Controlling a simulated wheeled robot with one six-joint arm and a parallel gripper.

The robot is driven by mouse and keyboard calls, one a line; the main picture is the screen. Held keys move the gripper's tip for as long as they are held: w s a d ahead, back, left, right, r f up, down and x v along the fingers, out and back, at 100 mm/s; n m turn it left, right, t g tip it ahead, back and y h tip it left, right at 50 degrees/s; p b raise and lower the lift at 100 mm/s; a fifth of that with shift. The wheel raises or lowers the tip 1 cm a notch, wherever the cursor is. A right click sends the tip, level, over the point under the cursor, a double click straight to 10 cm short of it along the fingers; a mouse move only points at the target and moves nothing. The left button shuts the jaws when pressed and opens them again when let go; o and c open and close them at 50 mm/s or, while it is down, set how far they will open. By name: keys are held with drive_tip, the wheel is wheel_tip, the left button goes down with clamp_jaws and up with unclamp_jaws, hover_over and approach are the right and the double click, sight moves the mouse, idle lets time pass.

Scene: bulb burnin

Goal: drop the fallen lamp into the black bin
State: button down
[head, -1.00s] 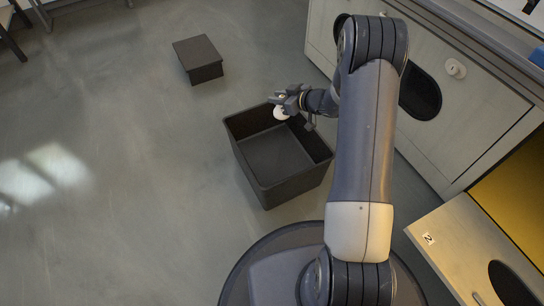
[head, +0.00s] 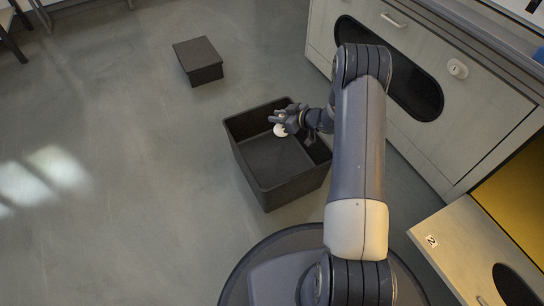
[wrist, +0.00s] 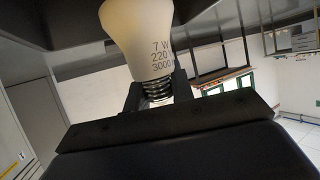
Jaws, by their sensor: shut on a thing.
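The fallen lamp, a white bulb (head: 281,130), is held in my gripper (head: 290,117) over the black bin. In the wrist view the bulb (wrist: 140,35) shows close up, with "7 W 220 3000" printed on it. The gripper fingers (wrist: 157,92) are shut around its threaded metal base. The open black bin (head: 262,192) stands on the floor in front of my base. Its visible inside looks empty; part of it is hidden by my gripper and arm. I cannot tell the exact height of the bulb against the rim.
A dark box-like block (head: 198,62) stands on the floor behind the bin. A cabinet (head: 430,130) with oval openings runs along the right. An open drawer or door marked 2 (head: 450,245) juts out at lower right. The floor on the left is clear.

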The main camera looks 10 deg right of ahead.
drive_tip(key=c, duration=1.1)
unclamp_jaws()
drive_tip(key=shift+c, duration=0.2)
drive_tip(key=p+v, duration=0.3)
drive_tip(key=v, duration=0.7)
drive_tip(key=shift+s+d, duration=0.25)
drive_tip(key=shift+d, duration=0.05)
drive_tip(key=shift+r, duration=0.15)
drive_tip(key=b+x, duration=0.3)
drive_tip(key=x, duration=0.7)
drive_tip(key=shift+a, duration=0.1)
drive_tip(key=r, duration=0.2)
drive_tip(key=shift+w+a+r, duration=0.2)
drive_tip(key=shift+w+r, duration=0.05)
drive_tip(key=shift+r, duration=0.55)
